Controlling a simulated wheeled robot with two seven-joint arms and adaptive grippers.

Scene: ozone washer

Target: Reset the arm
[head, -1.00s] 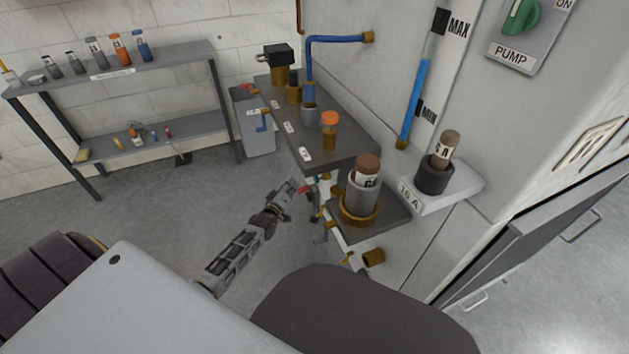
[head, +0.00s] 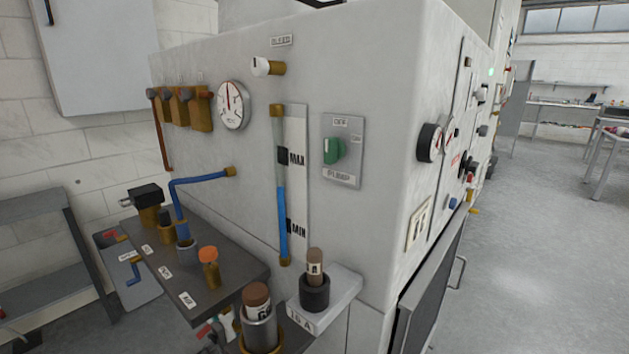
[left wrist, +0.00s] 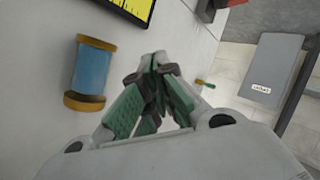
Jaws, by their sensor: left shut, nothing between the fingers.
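My left gripper (left wrist: 160,75) shows in the left wrist view. Its green-padded fingers meet at the tips, shut with nothing between them. It is beside a blue cylinder with brass ends (left wrist: 90,72) on a pale surface, apart from it. My left arm cannot be made out in the head view now. My right gripper is in neither view.
The washer's grey cabinet (head: 380,70) fills the middle of the head view, with a green pump switch (head: 335,150) and a blue level tube (head: 281,200). A dark shelf (head: 225,265) and a white bracket (head: 340,292) jut out. Open floor (head: 510,250) lies right.

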